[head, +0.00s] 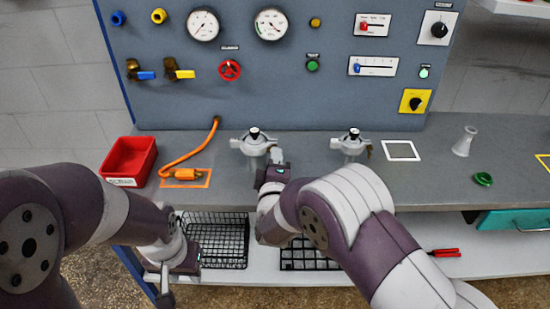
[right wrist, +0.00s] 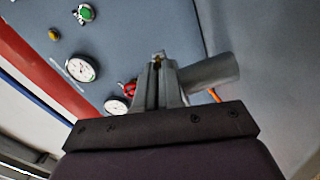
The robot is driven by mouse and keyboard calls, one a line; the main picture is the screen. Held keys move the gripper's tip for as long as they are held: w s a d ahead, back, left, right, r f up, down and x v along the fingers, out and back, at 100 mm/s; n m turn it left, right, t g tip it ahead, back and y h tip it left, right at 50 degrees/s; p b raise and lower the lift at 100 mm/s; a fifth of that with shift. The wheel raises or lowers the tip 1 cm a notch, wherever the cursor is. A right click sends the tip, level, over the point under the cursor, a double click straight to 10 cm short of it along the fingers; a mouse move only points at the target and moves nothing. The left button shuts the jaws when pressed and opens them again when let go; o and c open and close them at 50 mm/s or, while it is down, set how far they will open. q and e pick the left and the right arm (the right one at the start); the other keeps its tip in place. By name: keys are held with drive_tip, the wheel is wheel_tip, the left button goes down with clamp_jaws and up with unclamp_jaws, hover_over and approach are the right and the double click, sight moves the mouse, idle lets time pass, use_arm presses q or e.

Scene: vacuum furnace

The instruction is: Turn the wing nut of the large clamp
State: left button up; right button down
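Two white-grey clamps with dark knobs on top stand on the bench in the head view. The left one (head: 250,146) looks slightly larger, and the other clamp (head: 350,143) stands to its right. My right gripper (head: 275,160) is at the right front side of the left clamp. In the right wrist view its fingers (right wrist: 160,80) are close together, beside a grey cylindrical part (right wrist: 212,70). A small piece shows at their tips; whether they grip it I cannot tell. The wing nut is not clearly visible. My left gripper (head: 166,292) hangs low at the bench front, away from both clamps.
A red bin (head: 130,157) and an orange hose (head: 190,153) lie left of the clamps. A white square outline (head: 401,151), a pale cone-shaped piece (head: 464,141) and a green ring (head: 483,179) are on the right. The gauge panel (head: 275,100) rises behind. Wire baskets (head: 222,240) sit below.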

idle(0.3)
drive_tip(key=m+b, duration=0.1)
drive_tip(key=m, duration=0.3)
drive_tip(key=shift+f, duration=0.1)
drive_tip(key=m+b, duration=0.2)
drive_tip(key=m, duration=0.1)
drive_tip(key=shift+f+m, duration=0.1)
drive_tip(key=shift+m, duration=0.2)
drive_tip(key=m+b, duration=0.2)
drive_tip(key=m, duration=0.3)
drive_tip(key=shift+a+b, duration=0.1)
drive_tip(key=shift+b, duration=0.25)
drive_tip(key=shift+m+b, duration=0.65)
drive_tip(key=shift+m, duration=0.65)
drive_tip(key=c, duration=1.3)
unclamp_jaws()
drive_tip(key=shift+o, duration=0.2)
